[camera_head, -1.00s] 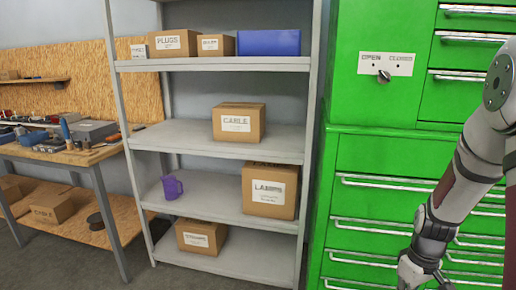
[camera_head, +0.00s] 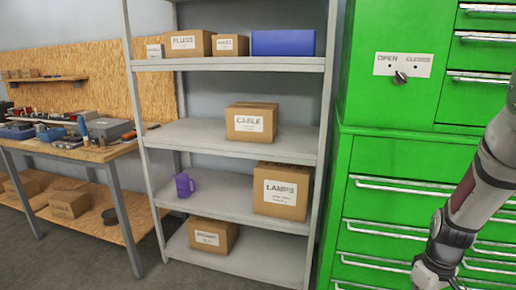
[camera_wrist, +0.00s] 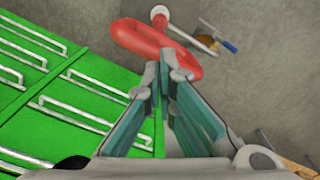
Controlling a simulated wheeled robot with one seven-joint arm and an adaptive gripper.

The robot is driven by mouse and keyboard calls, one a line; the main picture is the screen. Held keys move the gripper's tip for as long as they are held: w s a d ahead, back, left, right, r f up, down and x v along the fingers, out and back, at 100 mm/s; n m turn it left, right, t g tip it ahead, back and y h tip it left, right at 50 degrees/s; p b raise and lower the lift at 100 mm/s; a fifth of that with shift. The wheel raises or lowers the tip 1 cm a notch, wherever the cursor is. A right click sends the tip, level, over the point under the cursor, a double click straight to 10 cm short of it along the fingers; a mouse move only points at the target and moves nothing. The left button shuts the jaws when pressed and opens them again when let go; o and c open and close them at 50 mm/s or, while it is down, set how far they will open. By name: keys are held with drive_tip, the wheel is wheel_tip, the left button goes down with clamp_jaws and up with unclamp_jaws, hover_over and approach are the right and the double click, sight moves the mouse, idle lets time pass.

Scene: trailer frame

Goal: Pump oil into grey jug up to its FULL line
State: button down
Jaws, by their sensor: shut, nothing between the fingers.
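No grey jug shows in either view. A purple jug (camera_head: 184,186) with a handle stands upright on a lower shelf in the head view. In the wrist view my gripper (camera_wrist: 166,72) is shut and empty, its fingertips close together. Beyond the fingertips is a red rounded object (camera_wrist: 147,38) with a pale round knob (camera_wrist: 160,12); I cannot tell whether it is the oil pump. In the head view my arm comes in at the right, and the fingers are out of frame.
A grey shelf rack (camera_head: 190,134) holds cardboard boxes and a blue bin (camera_head: 283,43). A green drawer cabinet (camera_head: 400,150) with an OPEN/CLOSED switch (camera_head: 401,77) stands right of it. A workbench (camera_head: 90,151) with tools stands left. A blue-handled item (camera_wrist: 229,46) lies near the red object.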

drive_tip(key=shift+f+b, duration=1.6)
drive_tip(key=shift+f, duration=1.2)
drive_tip(key=shift+r+p, duration=2.05)
drive_tip(key=shift+r, duration=0.8)
